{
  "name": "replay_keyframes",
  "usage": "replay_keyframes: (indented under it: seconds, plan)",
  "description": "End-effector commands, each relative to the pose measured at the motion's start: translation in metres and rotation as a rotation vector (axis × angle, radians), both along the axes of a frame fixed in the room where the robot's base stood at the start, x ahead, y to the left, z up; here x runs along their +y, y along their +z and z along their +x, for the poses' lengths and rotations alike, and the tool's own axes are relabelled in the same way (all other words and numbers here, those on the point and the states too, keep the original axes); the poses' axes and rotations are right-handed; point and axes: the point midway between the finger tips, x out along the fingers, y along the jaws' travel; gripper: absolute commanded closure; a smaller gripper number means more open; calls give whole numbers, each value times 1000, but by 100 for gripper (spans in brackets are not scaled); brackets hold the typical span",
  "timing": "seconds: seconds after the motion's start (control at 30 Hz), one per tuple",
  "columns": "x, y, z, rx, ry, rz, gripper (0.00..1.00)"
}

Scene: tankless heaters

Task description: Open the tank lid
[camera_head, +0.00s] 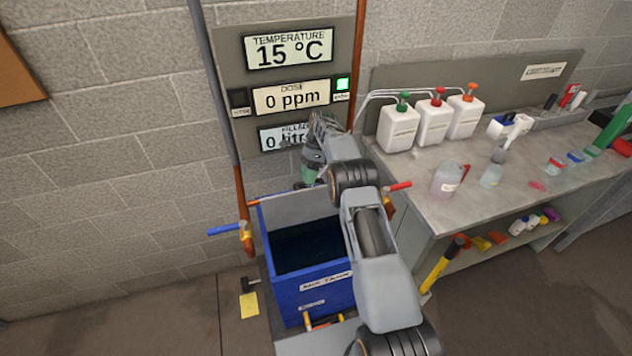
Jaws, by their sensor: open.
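The blue tank (318,293) stands below the wall display, with a label on its front. Its top shows a dark inside, so it appears uncovered. A pale grey panel (290,212) rises at the tank's back edge; I cannot tell for sure whether this is the lid standing up. My gripper (303,184) is above the back of the tank, in front of the lower display, pointing down. It is open, with nothing visible in it. My own arm hides the tank's right side.
A blue-handled valve (224,230) is left of the tank and a red-handled valve (399,187) right of it. Pipes run up the wall. A counter (480,205) with pump bottles (434,121) stands at the right. The floor at the left is mostly clear.

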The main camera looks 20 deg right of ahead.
Motion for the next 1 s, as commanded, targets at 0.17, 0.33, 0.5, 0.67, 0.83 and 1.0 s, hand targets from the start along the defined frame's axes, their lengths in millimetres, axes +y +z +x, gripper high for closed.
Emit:
replay_keyframes:
  seconds: [0.17, 0.33, 0.5, 0.67, 0.83, 1.0]
  plan:
    - [0, 22, -12, -1, 0, 0, 58]
    - [0, 46, -33, -3, 0, 0, 58]
    - [0, 70, -58, -1, 0, 0, 58]
    - [0, 82, -85, -2, -1, 0, 58]
    - [-1, 93, -110, -1, 0, 0, 58]
    - [-1, 101, -128, -1, 0, 0, 58]
